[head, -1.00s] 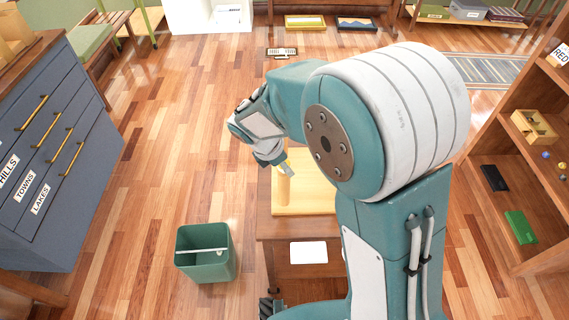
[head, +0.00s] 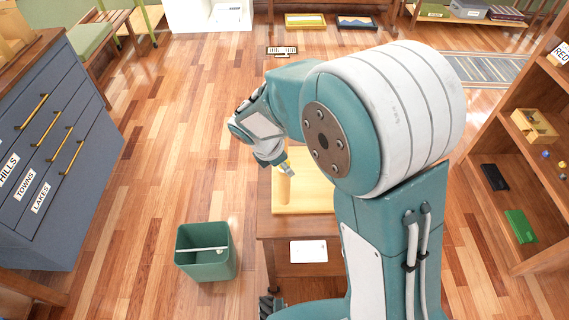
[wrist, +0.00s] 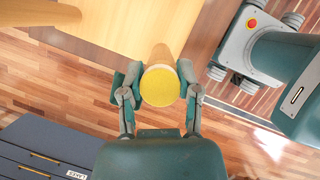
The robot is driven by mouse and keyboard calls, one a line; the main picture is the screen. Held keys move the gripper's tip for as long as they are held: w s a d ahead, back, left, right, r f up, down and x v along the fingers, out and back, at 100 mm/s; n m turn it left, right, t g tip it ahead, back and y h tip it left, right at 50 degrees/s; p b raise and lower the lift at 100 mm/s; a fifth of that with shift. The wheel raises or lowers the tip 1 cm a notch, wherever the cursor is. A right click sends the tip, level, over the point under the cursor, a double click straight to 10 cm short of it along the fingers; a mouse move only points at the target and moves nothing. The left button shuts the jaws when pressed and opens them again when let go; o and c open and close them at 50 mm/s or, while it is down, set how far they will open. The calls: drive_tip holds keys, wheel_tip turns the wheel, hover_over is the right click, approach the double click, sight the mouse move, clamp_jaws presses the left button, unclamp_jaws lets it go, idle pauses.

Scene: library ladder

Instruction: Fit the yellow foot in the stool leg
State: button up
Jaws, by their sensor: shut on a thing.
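The yellow foot (wrist: 160,86) shows in the wrist view as a round disc between my fingertips. My gripper (wrist: 160,90) is shut on it from both sides. A pale wooden stool leg (wrist: 161,54) shows just beyond the foot, in line with it; the disc hides its end, so I cannot tell whether the foot is in the leg. In the head view, my gripper (head: 286,168) is right above the upright leg (head: 284,190). The stool's pale wooden seat (head: 310,197) lies flat beneath it. My arm covers part of the stool.
The stool rests on a brown wooden table (head: 265,228) with a white card (head: 308,251). A green bin (head: 206,258) stands on the floor to its left. A blue drawer cabinet (head: 60,140) is at far left and a wooden shelf (head: 500,215) at right.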

drive_tip(key=shift+f, duration=0.45)
drive_tip(key=o, duration=0.8)
drive_tip(key=shift+c, duration=0.2)
drive_tip(key=shift+r, duration=0.1)
drive_tip(key=shift+o, duration=1.2)
drive_tip(key=shift+r, duration=3)
